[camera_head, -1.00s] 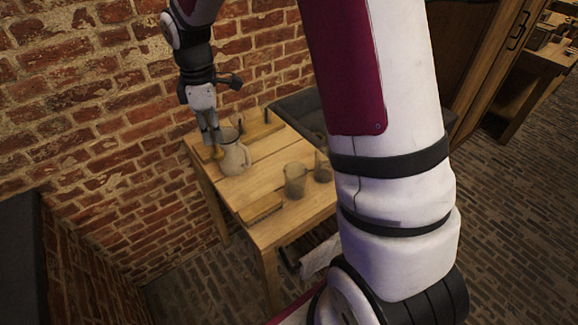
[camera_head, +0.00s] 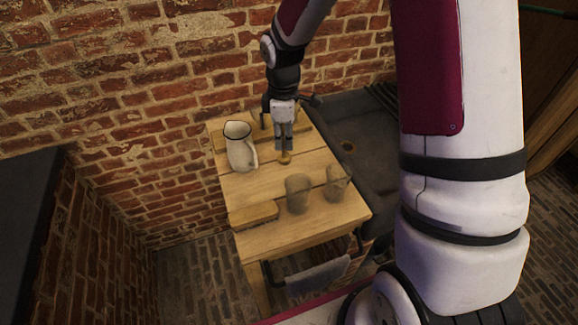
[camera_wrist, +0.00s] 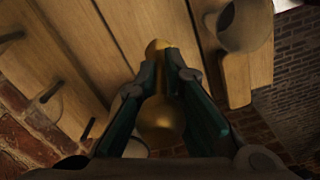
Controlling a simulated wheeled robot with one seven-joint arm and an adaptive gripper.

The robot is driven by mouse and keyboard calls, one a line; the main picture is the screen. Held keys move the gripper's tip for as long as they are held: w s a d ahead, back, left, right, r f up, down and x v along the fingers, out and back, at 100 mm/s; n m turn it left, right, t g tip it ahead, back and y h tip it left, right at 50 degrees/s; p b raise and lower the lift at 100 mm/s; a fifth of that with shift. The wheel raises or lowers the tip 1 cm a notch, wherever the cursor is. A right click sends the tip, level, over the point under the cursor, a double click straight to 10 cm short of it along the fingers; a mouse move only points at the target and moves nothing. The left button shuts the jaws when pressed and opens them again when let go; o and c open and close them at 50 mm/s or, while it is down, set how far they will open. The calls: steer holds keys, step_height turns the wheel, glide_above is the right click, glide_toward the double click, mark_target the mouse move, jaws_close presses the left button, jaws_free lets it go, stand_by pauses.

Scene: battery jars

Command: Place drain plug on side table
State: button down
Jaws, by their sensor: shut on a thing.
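The drain plug is a brass-coloured piece (camera_wrist: 160,118) with a rounded knob and a wider rounded end. It also shows in the head view (camera_head: 285,158) at the tips of my gripper (camera_head: 284,146). My gripper (camera_wrist: 160,85) is shut on the plug, with a finger on each side. The wooden side table (camera_head: 262,232) stands against the brick wall. The plug is over the middle of its top, right of the white pitcher. I cannot tell whether it touches the wood.
The white pitcher (camera_head: 239,152) stands close to the left. Two jars, one (camera_head: 298,194) and another (camera_head: 336,184), stand toward the front right. A dark sink (camera_head: 372,150) adjoins on the right. Bare tabletop lies between pitcher and jars.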

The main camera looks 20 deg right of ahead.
mark_target(284, 157)
steer(key=shift+f+p, duration=0.35)
steer(key=shift+f, duration=3.45)
steer(key=shift+f, duration=0.1)
steer(key=c, duration=1.7)
jaws_free()
